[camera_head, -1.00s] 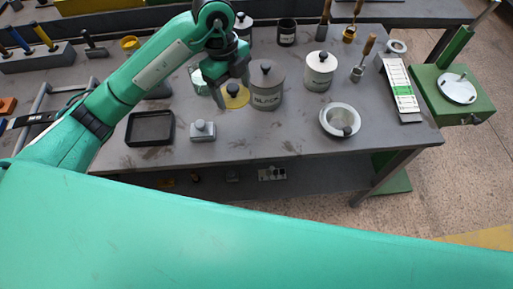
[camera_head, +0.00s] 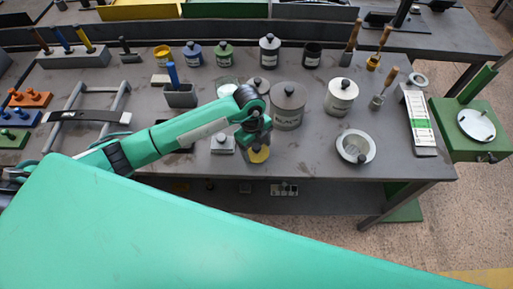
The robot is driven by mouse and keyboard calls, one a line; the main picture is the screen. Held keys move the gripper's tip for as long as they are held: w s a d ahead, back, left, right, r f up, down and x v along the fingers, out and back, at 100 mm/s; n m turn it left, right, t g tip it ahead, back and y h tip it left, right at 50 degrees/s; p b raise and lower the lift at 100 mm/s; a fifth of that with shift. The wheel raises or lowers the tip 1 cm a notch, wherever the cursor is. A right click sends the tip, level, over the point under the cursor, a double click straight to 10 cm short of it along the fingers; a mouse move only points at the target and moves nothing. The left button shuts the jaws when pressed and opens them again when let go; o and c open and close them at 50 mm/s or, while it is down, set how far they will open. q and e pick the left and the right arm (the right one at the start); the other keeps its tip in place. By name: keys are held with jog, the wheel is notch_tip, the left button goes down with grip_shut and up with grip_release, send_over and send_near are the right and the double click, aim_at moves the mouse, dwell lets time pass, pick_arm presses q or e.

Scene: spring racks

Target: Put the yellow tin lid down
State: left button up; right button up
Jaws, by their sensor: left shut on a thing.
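My left gripper (camera_head: 255,140) is shut on the yellow tin lid (camera_head: 258,157) and points down near the front edge of the workbench (camera_head: 310,165). The lid's dark knob is partly hidden by the fingers. I cannot tell whether the lid touches the bench or hangs just above it. My right gripper is not in view.
A grey block with a knob (camera_head: 222,144) stands just left of the lid. A large grey tin (camera_head: 288,110) is behind it on the right, with a white tin (camera_head: 341,98) beyond. My arm covers the dark tray.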

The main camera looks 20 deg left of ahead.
pick_arm(q)
notch_tip(320, 180, down, 2)
jog(key=shift+f, duration=0.2)
jog(key=o, duration=1)
jog(key=shift+c, duration=0.2)
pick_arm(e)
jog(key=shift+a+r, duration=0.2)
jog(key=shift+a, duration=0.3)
